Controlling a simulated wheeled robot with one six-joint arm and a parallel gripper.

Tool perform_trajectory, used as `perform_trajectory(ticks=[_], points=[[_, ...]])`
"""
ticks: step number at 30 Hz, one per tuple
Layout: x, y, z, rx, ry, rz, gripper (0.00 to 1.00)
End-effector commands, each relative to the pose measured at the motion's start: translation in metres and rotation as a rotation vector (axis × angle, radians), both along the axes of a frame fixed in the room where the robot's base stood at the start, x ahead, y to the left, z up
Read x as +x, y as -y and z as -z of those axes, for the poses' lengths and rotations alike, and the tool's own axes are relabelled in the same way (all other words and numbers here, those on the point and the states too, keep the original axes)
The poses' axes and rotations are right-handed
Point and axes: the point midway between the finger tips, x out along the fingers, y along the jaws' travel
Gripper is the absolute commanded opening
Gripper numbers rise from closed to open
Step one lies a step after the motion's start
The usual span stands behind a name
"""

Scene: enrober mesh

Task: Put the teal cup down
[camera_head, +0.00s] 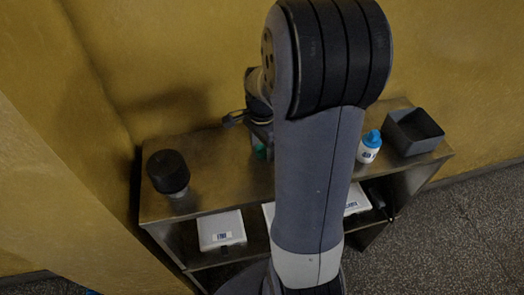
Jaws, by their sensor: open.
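A small patch of teal (260,152), which looks like part of the teal cup, shows at the top of the shelf unit, just left of my arm. Most of it is hidden behind my arm and gripper. My gripper (259,137) is at the same spot, partly covered by my arm, and its fingers are hard to make out. It is open. I cannot tell whether the cup touches the gripper or stands fully on the shelf top.
The shelf top (215,165) has free room left of my gripper. A black-topped jar (168,172) stands at its left end. A blue-capped white bottle (369,148) and a dark grey bin (418,150) stand at the right. White boxes (220,228) lie on the lower shelf.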

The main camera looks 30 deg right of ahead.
Motion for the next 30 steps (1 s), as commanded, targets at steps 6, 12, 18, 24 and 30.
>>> perform_trajectory(ticks=[6, 12, 18, 24, 30], points=[[0.0002, 0.0001, 0.0016, 0.000, 0.001, 0.000, 0.59], [0.0002, 0.0001, 0.0013, 0.000, 0.001, 0.000, 0.45], [0.0002, 0.0001, 0.0012, 0.000, 0.001, 0.000, 0.28], [0.0002, 0.0001, 0.0012, 0.000, 0.001, 0.000, 0.12], [0.0003, 0.0001, 0.0005, -0.001, 0.001, 0.000, 0.09]])
